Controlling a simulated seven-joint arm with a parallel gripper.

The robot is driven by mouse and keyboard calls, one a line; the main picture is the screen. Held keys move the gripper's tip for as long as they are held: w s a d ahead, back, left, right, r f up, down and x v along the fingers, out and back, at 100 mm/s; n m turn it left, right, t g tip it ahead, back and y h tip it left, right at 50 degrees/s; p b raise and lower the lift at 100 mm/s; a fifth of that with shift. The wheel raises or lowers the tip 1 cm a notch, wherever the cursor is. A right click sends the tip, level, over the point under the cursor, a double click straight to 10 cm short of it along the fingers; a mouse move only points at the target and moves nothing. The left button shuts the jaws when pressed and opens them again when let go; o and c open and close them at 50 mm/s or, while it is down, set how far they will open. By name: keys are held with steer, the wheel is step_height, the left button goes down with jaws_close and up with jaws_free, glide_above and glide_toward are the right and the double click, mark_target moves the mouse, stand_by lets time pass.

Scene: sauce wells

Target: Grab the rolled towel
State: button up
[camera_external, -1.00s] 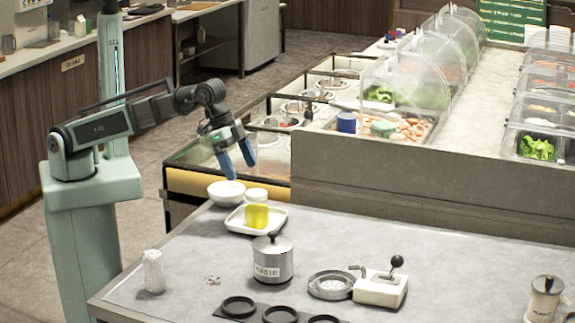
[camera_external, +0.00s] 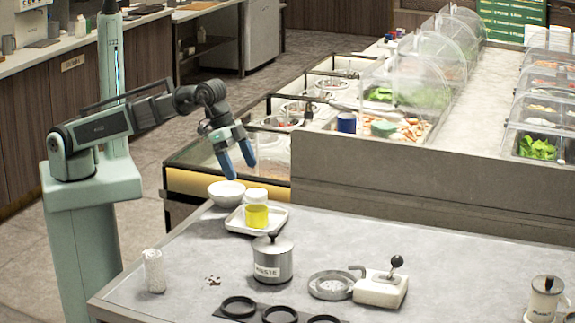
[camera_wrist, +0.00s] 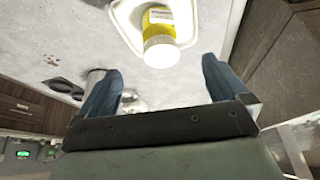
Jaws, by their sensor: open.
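The rolled towel (camera_external: 154,271) is a white, upright roll at the near left corner of the grey table. My gripper (camera_external: 239,174) is open and empty, in the air above the white bowl at the table's back left, well away from the towel. In the wrist view my two blue fingers (camera_wrist: 160,90) are spread apart, with nothing between them. The towel cannot be made out in the wrist view.
A yellow jar (camera_external: 256,215) with a white lid stands on a white tray (camera_external: 236,228), beside a white bowl (camera_external: 226,194). A lidded steel pot (camera_external: 272,262) stands mid-table. Black rings (camera_external: 239,307) lie at the front. Small brown bits (camera_external: 214,281) lie between towel and pot.

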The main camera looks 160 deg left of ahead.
stand_by(0.4)
steer(key=c, duration=0.3)
steer(key=shift+c, duration=0.2)
